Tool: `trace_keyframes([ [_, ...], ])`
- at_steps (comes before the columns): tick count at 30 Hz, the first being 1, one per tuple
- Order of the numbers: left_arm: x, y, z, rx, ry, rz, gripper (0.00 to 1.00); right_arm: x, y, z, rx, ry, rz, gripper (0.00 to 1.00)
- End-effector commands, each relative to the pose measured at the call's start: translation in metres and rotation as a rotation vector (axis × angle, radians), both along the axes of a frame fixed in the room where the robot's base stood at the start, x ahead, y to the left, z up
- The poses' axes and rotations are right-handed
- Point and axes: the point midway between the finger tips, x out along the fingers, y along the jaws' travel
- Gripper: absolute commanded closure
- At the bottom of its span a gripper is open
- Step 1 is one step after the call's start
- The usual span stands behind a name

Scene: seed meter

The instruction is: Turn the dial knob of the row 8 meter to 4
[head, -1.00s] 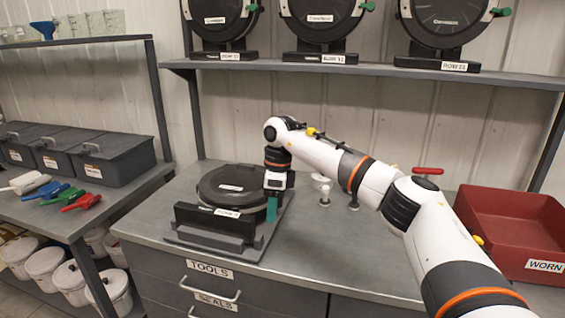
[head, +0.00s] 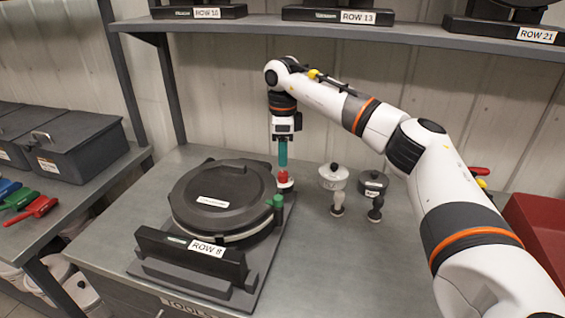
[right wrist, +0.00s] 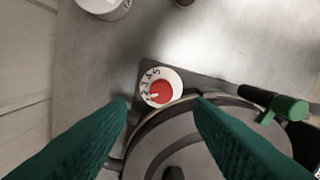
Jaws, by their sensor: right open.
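The row 8 meter (head: 222,200), a dark round drum with a lid, lies on a base behind a "ROW 8" label (head: 206,247). Its dial knob (head: 283,177) is red, on a white dial at the drum's back right. In the right wrist view the red knob (right wrist: 161,92) shows a pale pointer mark toward the left, near the low numbers; the exact number is hard to read. The dial's 3, 4 and 5 run along its upper left. My right gripper (head: 283,163), with green fingers, points down above the knob, open and empty. My left gripper is out of view.
A green-handled part (head: 277,203) sticks out at the drum's right. A white-lidded piece (head: 333,178) and a dark one (head: 373,184) stand right of the dial. A red bin (head: 536,225) is at the far right. A shelf (head: 300,26) runs above.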

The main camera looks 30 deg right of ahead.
Motion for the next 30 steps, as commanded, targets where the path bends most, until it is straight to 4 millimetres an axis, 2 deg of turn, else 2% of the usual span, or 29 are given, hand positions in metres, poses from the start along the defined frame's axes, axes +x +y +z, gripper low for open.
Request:
trace_keyframes([
  [1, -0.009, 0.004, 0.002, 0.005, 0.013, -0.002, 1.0, -0.001, -0.001, -0.008, -0.001, 0.006, -0.001, 0.53],
  [4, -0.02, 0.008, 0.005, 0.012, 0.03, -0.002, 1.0, -0.001, 0.0, -0.025, 0.0, 0.005, 0.0, 0.53],
  [10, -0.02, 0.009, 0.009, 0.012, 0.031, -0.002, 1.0, -0.001, 0.0, -0.051, 0.001, 0.003, 0.0, 0.53],
  [18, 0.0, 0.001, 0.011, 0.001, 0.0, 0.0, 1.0, -0.001, 0.0, -0.061, 0.001, 0.001, 0.0, 0.53],
  [22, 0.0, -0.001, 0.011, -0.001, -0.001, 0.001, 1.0, -0.001, 0.0, -0.061, 0.001, 0.001, 0.0, 0.53],
  [30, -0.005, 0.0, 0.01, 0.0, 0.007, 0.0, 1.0, 0.0, 0.0, -0.06, 0.001, 0.001, 0.0, 0.97],
])
